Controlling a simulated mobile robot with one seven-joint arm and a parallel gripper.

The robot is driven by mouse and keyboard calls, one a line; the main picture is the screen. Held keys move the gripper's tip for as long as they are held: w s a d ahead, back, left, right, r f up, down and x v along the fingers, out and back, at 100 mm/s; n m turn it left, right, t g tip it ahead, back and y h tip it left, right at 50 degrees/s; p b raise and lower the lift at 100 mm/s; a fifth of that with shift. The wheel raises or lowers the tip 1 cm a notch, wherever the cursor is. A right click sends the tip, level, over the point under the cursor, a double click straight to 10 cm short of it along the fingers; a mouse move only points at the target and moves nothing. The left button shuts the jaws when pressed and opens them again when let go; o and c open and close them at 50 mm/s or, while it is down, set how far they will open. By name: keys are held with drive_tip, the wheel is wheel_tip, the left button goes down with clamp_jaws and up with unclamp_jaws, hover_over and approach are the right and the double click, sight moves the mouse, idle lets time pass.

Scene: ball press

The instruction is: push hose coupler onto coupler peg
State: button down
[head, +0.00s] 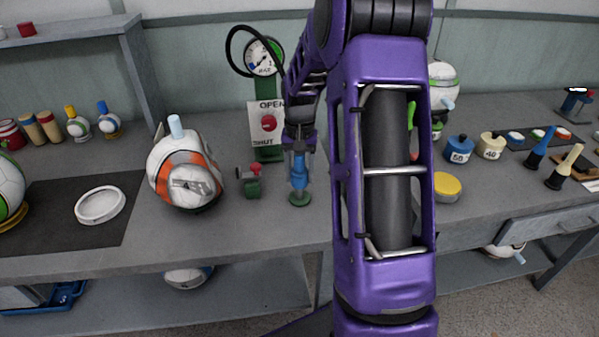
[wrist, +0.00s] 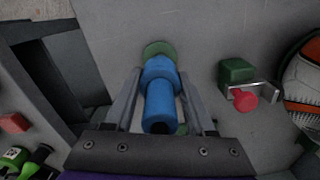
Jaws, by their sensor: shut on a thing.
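The blue hose coupler (head: 299,172) is upright between the fingers of my gripper (head: 299,153), which is shut on it. In the wrist view the coupler (wrist: 160,98) shows a dark open end towards the camera and a wider collar at its far end. The fingers of my gripper (wrist: 158,88) lie on both sides of it. The round green base (head: 300,199) of the coupler peg is directly below the coupler. This base also shows just past the collar in the wrist view (wrist: 157,47). The peg itself is hidden, so I cannot tell how deep it sits in the coupler.
A green block with a red knob (head: 252,184) stands just left of the coupler, and an orange-and-white ball (head: 186,172) is farther left. A gauge (head: 263,56) and an OPEN/SHUT panel (head: 267,140) stand behind. The bench's front edge (head: 280,248) is nearby.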

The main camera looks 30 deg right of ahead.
sight(299, 185)
drive_tip(key=shift+f+b, duration=1.3)
drive_tip(key=shift+f, duration=0.9)
drive_tip(key=shift+c, duration=0.8)
unclamp_jaws()
wheel_tip(299, 185, up, 18)
drive_tip(key=p, duration=0.3)
drive_tip(key=shift+w+d+f, duration=0.1)
drive_tip(key=shift+f, duration=0.15)
